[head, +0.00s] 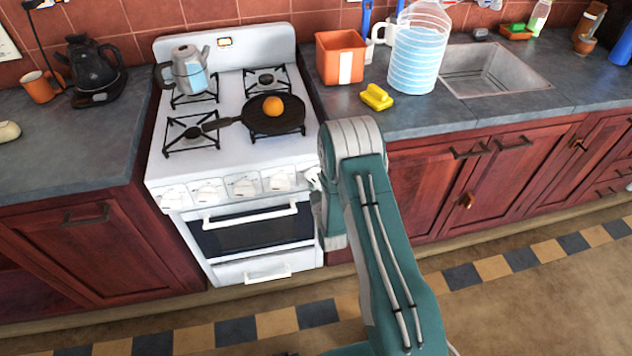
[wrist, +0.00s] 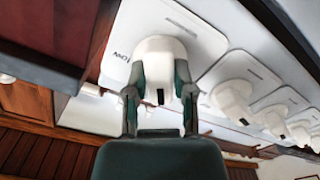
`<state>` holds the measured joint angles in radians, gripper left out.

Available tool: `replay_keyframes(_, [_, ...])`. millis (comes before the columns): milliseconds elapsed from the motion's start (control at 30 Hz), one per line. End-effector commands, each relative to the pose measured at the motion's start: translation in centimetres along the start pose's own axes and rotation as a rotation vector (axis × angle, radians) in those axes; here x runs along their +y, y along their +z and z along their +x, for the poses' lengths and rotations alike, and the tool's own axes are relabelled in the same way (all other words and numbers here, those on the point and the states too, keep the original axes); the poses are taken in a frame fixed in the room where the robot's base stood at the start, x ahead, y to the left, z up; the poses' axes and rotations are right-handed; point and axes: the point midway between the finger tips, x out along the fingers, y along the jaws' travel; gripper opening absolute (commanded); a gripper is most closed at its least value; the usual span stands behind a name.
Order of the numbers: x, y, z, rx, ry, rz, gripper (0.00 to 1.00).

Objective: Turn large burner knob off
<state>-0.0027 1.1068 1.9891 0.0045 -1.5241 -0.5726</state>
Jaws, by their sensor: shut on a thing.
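The white stove (head: 240,100) has a row of white knobs along its front panel. My gripper (wrist: 160,76) is at the knob at the right end of the row, seen from the head. In the wrist view its two dark fingers are closed on opposite sides of this white knob (wrist: 157,58). A plate with upside-down lettering is behind the knob. In the head view my arm hides most of the gripper. The other knobs (head: 243,185) are free, and they show on the right of the wrist view (wrist: 235,97). I cannot read the held knob's setting.
A black pan (head: 262,121) with an orange ball (head: 273,106) sits on a front burner, its handle pointing left. A kettle (head: 188,72) stands on a back burner. The oven handle (head: 252,217) is below the knobs. Counters flank the stove; the floor in front is clear.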

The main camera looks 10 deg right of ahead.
Motion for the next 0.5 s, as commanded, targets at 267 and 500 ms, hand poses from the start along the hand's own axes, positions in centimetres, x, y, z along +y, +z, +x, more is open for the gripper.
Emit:
replay_keyframes(267, [-0.08, -0.27, 0.25, 0.008, 0.0, -0.261, 0.0])
replay_keyframes(500, [-0.13, -0.29, 0.26, 0.009, 0.0, -0.471, 0.0])
